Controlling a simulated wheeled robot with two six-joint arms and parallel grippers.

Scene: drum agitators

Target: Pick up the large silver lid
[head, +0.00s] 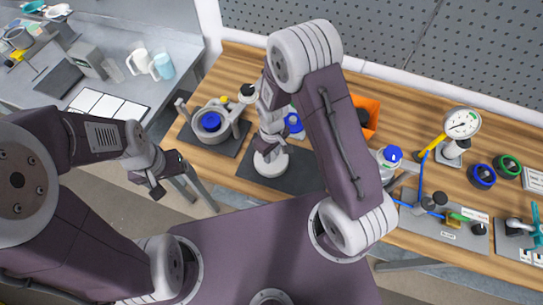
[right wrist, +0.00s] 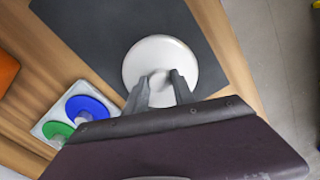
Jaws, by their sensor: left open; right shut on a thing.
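The large silver lid (head: 270,165) is a pale round disc at the left end of the dark mat in the head view. It shows whole and pale in the right wrist view (right wrist: 143,62), with my right gripper (right wrist: 160,84) over its middle. The right fingers are shut on the lid's central grip, which they partly hide. In the head view my right gripper (head: 270,148) points down onto the lid. I cannot tell whether the lid rests on the mat or is just above it. My left gripper (head: 158,188) is open and empty, left of the wooden bench.
A dark mat (head: 305,181) lies on the wooden bench. A clamp-like stand with a blue-capped item (head: 210,122) is to the left. An orange bin (head: 373,107) is behind my right arm. A gauge (head: 461,123) and several fittings fill the right. A grey table (head: 115,75) stands left.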

